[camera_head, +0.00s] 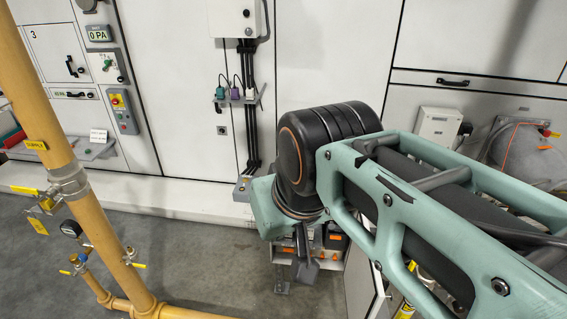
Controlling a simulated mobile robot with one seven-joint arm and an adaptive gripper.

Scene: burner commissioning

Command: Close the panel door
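My gripper (304,268) shows only as small dark parts below my teal and black wrist, in the lower middle of the head view. The wrist hides most of it, and I cannot tell whether its fingers are open or shut. Behind it is a low open compartment (281,252) with dark and orange parts inside. A white panel (357,278) stands at the right side of this opening and looks like its door, standing open. My arm covers part of this panel. I cannot tell whether the gripper touches it.
A yellow pipe (45,130) with valves and a gauge stands at the left. White wall panels run behind, with a control box (234,17) and cables. A ledge (130,201) runs along the wall's foot. The grey floor (200,262) is clear in the middle.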

